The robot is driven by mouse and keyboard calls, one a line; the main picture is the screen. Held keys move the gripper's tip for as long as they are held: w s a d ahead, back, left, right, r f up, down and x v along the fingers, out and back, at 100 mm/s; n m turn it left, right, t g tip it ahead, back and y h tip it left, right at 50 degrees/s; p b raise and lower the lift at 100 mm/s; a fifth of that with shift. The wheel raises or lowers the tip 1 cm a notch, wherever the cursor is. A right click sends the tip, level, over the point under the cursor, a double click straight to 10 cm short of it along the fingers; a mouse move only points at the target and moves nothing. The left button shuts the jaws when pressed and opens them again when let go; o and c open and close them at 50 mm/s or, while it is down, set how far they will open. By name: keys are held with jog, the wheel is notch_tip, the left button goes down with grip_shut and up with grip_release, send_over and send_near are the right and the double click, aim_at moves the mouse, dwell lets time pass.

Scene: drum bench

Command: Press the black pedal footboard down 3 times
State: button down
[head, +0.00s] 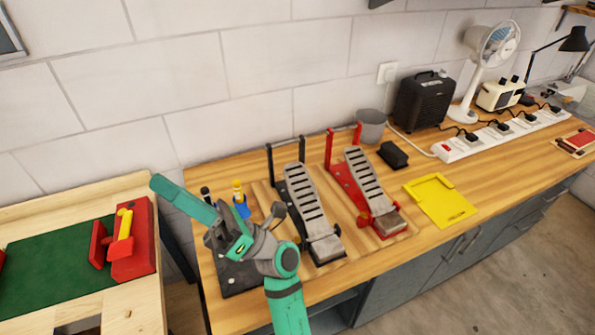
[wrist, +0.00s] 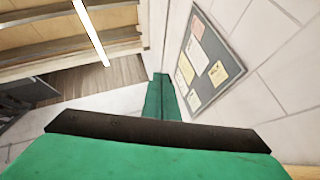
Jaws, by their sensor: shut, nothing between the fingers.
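The black pedal (head: 325,248) stands on the wooden bench in the head view. It has a black base, a grey slotted footboard (head: 306,200) and a black upright frame behind. The footboard slopes up toward the wall. My gripper (head: 160,184) is left of the pedal, raised and pointing up and left, away from it. Its green fingers are shut and empty; they also show together in the wrist view (wrist: 162,82). My gripper is apart from the footboard. The wrist view does not show the pedal.
A red pedal (head: 347,184) stands close on the right. A yellow tray (head: 440,200), black block (head: 394,155) and grey cup (head: 371,126) lie farther right. A blue-and-yellow item (head: 240,200) stands behind my wrist. A green-topped table (head: 50,265) is at left.

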jog(key=w+a+n+g+h, duration=0.3)
jog(key=a+n+g+h, duration=0.15)
jog(key=n+h, duration=0.35)
jog(key=w+d+f+n+t+h, duration=0.4)
jog(key=w+d+f+h, duration=0.4)
jog(key=w+d+h, duration=0.15)
jog(key=w+d+t+h, duration=0.1)
jog(key=w+d+h, duration=0.1)
jog(key=d, duration=0.4)
jog(key=w+d+t+h, duration=0.1)
jog(key=w+d+h, duration=0.2)
jog(key=d, duration=0.3)
jog(key=w+d+r+t+h, duration=0.1)
jog(key=w+d+h, duration=0.1)
jog(key=d, duration=0.4)
jog(key=shift+w+d+h, duration=0.15)
jog(key=shift+d+h, duration=0.05)
jog(key=shift+h, duration=0.65)
